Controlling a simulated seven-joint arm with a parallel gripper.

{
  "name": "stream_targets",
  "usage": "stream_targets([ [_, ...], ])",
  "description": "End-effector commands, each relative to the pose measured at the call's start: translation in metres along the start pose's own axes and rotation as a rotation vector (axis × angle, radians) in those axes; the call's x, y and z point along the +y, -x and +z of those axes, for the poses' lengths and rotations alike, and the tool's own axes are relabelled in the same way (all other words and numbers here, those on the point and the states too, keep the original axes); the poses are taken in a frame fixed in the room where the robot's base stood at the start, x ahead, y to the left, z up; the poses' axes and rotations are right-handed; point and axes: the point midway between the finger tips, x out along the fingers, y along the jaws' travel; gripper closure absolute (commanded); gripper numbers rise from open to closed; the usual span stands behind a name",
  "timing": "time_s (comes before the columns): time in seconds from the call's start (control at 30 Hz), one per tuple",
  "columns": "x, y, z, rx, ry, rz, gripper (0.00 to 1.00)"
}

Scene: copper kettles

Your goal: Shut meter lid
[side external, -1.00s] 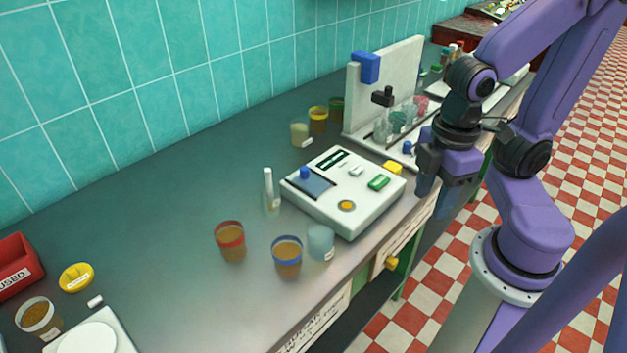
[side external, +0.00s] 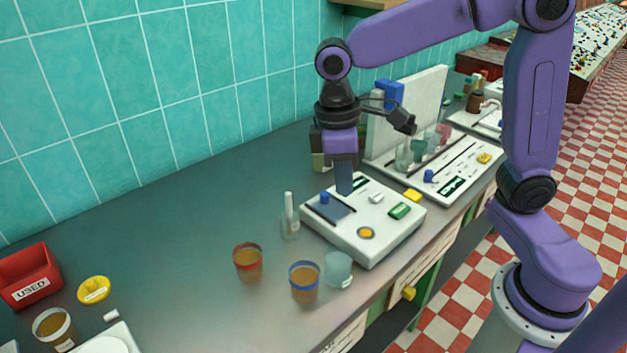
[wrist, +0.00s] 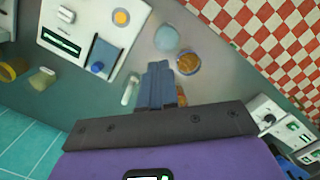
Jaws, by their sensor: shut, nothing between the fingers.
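The meter (side external: 375,235) is a white box on the grey bench, with a green button, an orange round button and a dark blue-grey panel with a blue knob (side external: 325,198) on its left part. This panel looks like the lid (side external: 338,213); I cannot tell whether it is raised or flat. In the wrist view the meter (wrist: 75,15) is at upper left, with the panel (wrist: 103,55) near its edge.
A slim white-topped vial (side external: 289,215) stands left of the meter. Red-rimmed (side external: 248,263) and blue-rimmed (side external: 304,283) cups and a pale cup (side external: 338,270) stand in front. A rack unit (side external: 440,165) with a tall white board is behind right.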

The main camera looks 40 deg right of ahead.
Motion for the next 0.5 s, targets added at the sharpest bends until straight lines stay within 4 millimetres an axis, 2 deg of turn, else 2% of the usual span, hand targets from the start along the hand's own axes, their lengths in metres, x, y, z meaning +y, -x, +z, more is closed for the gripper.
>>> stream_targets([
  [0.03,0.012,0.002,-0.019,-0.017,-0.037,-0.004,1.00],
  [0.2,0.052,0.007,-0.067,-0.067,-0.149,-0.022,1.00],
  [0.4,0.107,0.003,-0.109,-0.125,-0.281,-0.051,1.00],
  [0.5,0.135,-0.003,-0.123,-0.154,-0.346,-0.068,1.00],
])
